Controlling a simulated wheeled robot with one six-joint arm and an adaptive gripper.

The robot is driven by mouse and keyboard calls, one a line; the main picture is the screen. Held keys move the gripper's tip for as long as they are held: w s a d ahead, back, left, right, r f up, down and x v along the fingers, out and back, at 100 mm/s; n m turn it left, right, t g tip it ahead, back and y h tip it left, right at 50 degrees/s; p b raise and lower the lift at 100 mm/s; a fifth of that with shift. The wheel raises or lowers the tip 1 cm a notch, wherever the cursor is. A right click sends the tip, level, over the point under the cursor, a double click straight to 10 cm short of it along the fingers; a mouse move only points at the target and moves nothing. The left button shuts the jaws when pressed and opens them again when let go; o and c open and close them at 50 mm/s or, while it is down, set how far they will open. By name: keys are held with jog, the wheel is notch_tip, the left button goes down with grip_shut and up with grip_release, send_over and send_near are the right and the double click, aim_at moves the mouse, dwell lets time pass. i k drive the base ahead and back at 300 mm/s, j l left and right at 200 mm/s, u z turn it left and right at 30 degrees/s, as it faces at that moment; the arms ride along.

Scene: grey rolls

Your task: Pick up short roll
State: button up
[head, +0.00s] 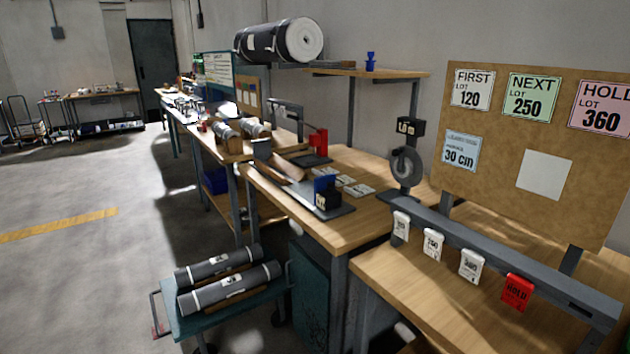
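Two grey rolls lie side by side on a low teal cart (190,322). The rear roll (205,268) looks a little shorter than the front roll (205,296), though it is also farther away. Both have a small pale label near the middle and rest on brown wooden supports. Smaller-looking grey rolls (228,131) lie farther back on a wooden bench. I cannot tell for sure which one is the short roll. My gripper is not in view.
A very thick dark roll (262,45) lies on a high shelf. Wooden workbenches (330,230) run along the right, with a lot board (545,130) and hanging tags (433,243). A red HOLD tag (517,292) hangs there too. Open floor (80,270) lies left of the cart.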

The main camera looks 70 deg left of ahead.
aim_at(196, 301)
jog(key=u, duration=2.6)
jog(key=i+j+z, duration=0.1)
jog(key=i+j, duration=0.6)
jog(key=i+j+z, duration=0.1)
jog(key=i+j, duration=0.55)
jog(key=i+j+z, duration=0.1)
jog(key=i+j, duration=0.55)
jog(key=j, duration=0.25)
